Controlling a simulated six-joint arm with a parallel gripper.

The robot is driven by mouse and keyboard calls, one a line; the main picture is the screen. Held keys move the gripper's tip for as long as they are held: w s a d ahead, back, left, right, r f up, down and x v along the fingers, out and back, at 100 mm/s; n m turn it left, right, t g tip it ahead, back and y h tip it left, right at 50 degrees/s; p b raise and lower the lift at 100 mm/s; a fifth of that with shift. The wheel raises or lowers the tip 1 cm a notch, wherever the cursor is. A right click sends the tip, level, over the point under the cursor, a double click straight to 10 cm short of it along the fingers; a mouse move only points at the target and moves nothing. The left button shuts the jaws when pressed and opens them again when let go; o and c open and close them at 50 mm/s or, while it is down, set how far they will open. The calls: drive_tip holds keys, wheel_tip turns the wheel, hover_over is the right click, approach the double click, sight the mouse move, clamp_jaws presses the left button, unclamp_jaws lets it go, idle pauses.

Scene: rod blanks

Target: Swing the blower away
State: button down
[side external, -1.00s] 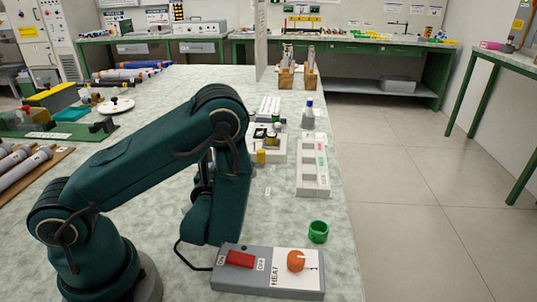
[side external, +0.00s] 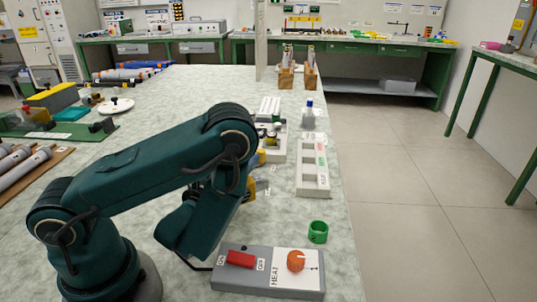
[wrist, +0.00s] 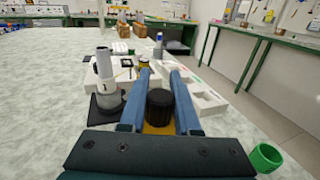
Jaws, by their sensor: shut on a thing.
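In the wrist view a grey upright cylinder with a pale tube on top (wrist: 106,85) stands on a dark base, left of my fingers; it looks like the blower, but I cannot be sure. My gripper (wrist: 161,80) has its two blue fingers on either side of a black round-topped piece (wrist: 160,105), with yellow (wrist: 158,129) showing below it. It is shut on this piece; whether the piece joins the blower is not clear. In the side external view my arm hides the blower and most of the gripper; a yellow part (side external: 250,188) shows at the arm's edge.
A grey box (side external: 267,284) with a red switch and an orange knob marked HEAT stands at the front. A green ring (side external: 318,232) lies near the right bench edge. A white compartment tray (side external: 325,170) lies beyond it. Wooden blocks (side external: 286,77) stand farther back.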

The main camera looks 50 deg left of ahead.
drive_tip(key=c, duration=0.6)
unclamp_jaws()
drive_tip(key=shift+a, duration=0.1)
